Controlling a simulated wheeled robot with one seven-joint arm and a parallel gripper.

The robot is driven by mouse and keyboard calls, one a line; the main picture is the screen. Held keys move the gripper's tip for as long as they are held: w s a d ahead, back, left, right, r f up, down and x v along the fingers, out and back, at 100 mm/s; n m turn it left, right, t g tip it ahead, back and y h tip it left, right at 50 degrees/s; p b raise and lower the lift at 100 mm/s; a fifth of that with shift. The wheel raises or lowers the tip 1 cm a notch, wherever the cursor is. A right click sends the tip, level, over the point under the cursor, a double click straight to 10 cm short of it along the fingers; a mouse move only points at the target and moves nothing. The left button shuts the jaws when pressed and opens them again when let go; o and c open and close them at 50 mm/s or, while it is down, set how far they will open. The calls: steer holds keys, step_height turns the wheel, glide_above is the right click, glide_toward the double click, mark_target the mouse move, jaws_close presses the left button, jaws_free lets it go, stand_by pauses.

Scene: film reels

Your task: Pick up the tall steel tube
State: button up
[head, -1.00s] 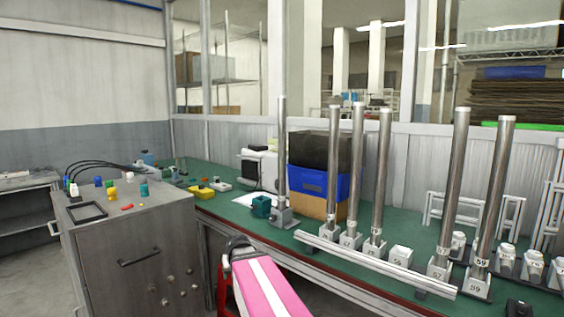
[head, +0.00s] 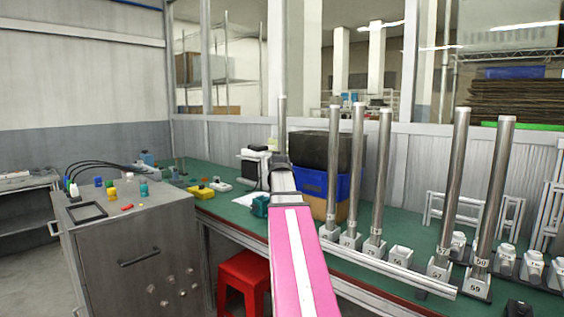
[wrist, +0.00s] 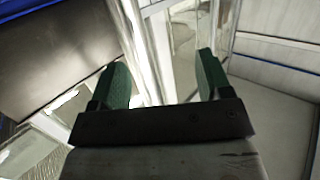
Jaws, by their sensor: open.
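Several tall steel tubes stand upright along the green bench in the head view. One tube (head: 283,125) stands apart at the left; only its upper part shows above my gripper (head: 280,160), which hides the lower part and base. Others stand in numbered white bases: tubes in the middle (head: 332,160), (head: 357,170), (head: 381,170) and two at the right (head: 455,180), (head: 494,185). In the wrist view my gripper (wrist: 163,80) is open, its green-padded fingers wide apart. A bright, slanting upright bar (wrist: 143,55), apparently the lone tube, shows between them, nearer the left finger.
A blue crate (head: 309,181) with a dark box on top stands right of my gripper. A long metal rail (head: 390,268) lies along the bench front. A grey cabinet (head: 130,245) and red stool (head: 243,280) stand at the left.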

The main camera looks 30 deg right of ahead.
steer(key=t+h, duration=0.1)
glide_toward(282, 142)
steer(key=x, duration=0.3)
steer(key=shift+m, duration=0.3)
steer(key=x, duration=0.5)
steer(key=shift+d+f, duration=0.1)
steer(key=shift+d, duration=0.05)
steer(key=shift+f+x, duration=0.2)
steer(key=shift+x, duration=1.25)
steer(key=shift+f+x, duration=0.15)
steer(key=shift+x, duration=1.3)
steer(key=shift+s, duration=0.1)
steer(key=shift+c, duration=0.3)
jaws_close()
